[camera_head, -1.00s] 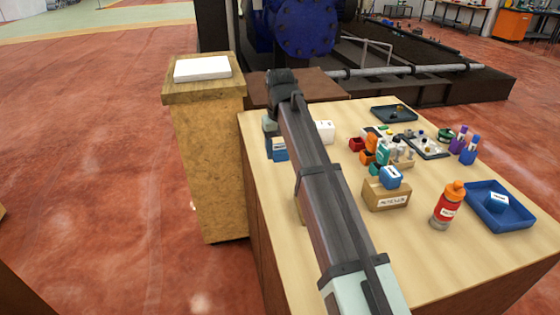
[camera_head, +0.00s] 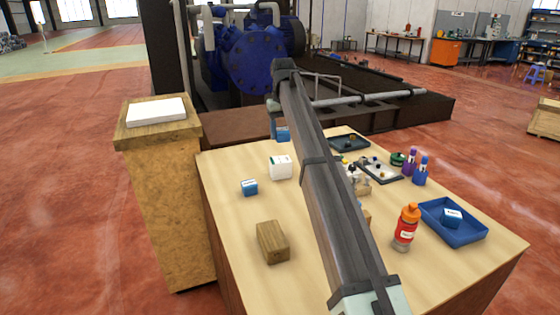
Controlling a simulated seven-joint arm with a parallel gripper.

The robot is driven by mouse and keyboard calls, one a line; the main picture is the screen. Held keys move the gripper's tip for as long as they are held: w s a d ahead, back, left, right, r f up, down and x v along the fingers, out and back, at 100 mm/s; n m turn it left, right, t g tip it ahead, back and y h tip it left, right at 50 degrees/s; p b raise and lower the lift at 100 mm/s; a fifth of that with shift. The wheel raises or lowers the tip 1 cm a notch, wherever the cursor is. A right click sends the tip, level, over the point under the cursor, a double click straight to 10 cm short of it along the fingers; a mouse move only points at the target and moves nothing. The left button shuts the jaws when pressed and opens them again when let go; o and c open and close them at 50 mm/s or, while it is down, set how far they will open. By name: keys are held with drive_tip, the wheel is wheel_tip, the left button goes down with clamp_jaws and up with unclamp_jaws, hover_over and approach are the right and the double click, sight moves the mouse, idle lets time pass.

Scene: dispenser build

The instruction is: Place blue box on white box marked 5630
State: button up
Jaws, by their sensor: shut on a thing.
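A white box (camera_head: 280,168) stands upright on the wooden table, with small dark print that I cannot read as 5630. My gripper (camera_head: 281,124) is shut on a blue box (camera_head: 283,134), which shows only in part below the arm's end, behind the white box in the picture. The gripper's fingers are mostly hidden. Another small blue box (camera_head: 249,187) with a white label lies on the table, left of and nearer than the white box. A further blue box (camera_head: 452,217) lies in the blue tray at right.
A brown wooden block (camera_head: 272,242) stands at the table's front. A red bottle (camera_head: 405,230), the blue tray (camera_head: 470,238) and several small items fill the right side. A pedestal (camera_head: 160,190) with a white slab stands left. My arm hides the table's middle.

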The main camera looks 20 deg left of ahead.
drive_tip(key=w+a+r, duration=0.1)
drive_tip(key=w+a, duration=0.1)
drive_tip(key=w, duration=0.1)
drive_tip(key=n, duration=0.2)
approach(280, 159)
drive_tip(key=shift+s+d+f, duration=0.1)
drive_tip(key=shift+f, duration=2.9)
drive_tip(key=shift+f, duration=0.15)
drive_tip(key=o, duration=1.1)
wheel_tip(280, 159, up, 12)
